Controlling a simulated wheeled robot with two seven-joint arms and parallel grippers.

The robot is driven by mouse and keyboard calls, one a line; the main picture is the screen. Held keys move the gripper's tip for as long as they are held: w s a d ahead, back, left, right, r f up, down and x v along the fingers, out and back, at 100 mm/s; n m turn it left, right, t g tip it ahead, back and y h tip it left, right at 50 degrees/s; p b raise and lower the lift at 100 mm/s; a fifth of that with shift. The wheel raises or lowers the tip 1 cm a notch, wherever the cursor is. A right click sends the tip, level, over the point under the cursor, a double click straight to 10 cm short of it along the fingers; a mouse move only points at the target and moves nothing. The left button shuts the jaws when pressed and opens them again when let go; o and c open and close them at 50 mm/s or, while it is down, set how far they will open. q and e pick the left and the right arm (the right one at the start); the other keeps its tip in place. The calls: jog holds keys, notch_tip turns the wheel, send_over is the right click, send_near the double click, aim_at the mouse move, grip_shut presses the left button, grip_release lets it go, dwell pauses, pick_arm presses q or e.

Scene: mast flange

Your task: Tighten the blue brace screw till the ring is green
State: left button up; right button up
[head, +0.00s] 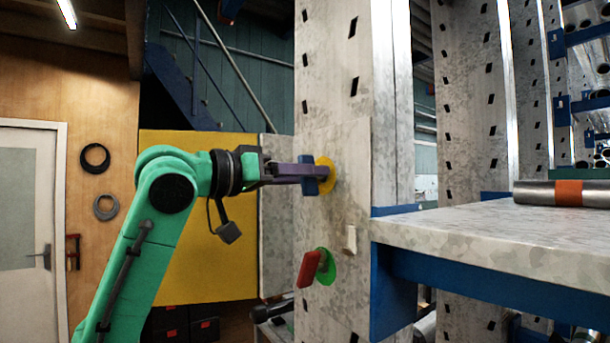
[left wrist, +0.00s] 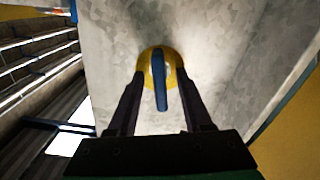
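The blue brace screw (head: 311,187) has a bar-shaped handle and sits on the upper part of a grey metal post. A yellow ring (head: 327,174) is around its base. My left gripper (head: 308,172) reaches it from the left. In the left wrist view, the blue handle (left wrist: 160,88) stands between the two fingers of my left gripper (left wrist: 160,78), in front of the yellow ring (left wrist: 146,64). The fingers are open, with a visible gap on each side of the handle. My right gripper is in neither view.
A red-handled screw (head: 309,271) with a green ring (head: 327,267) sits lower on the same post (head: 345,120). A small pale block (head: 350,240) is beside it. A grey shelf (head: 480,225) with a metal cylinder (head: 565,193) projects at the right. A yellow panel (head: 205,245) stands behind my left arm.

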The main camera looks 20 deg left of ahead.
pick_arm(q)
jog(key=b+v, duration=0.1)
jog(key=v, duration=0.4)
jog(key=shift+s+a, duration=0.1)
jog(key=shift+s, duration=0.05)
dwell(0.4)
